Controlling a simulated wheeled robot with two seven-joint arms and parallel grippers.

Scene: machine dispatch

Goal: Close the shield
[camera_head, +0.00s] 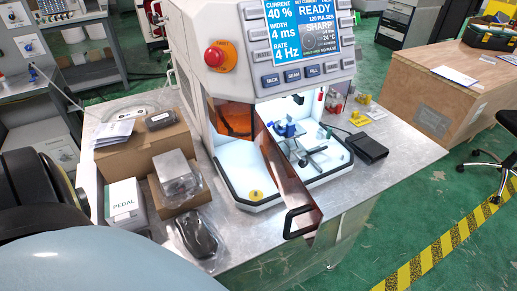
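The shield (288,180) is a brown, see-through panel on the front of the white machine (222,100). It stands swung open, jutting toward me across the chamber's front. A black handle (289,226) is fixed at its near, lower end. To the right of the shield the lit chamber (330,160) is open to view, with a blue and grey fixture (288,130) inside. Neither gripper is in view. Parts of my own arm fill the lower left corner.
The metal bench (395,160) carries cardboard boxes (147,152), a pedal box (124,203) and a bagged black item (197,233) left of the shield. A black box (367,147) lies to its right.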

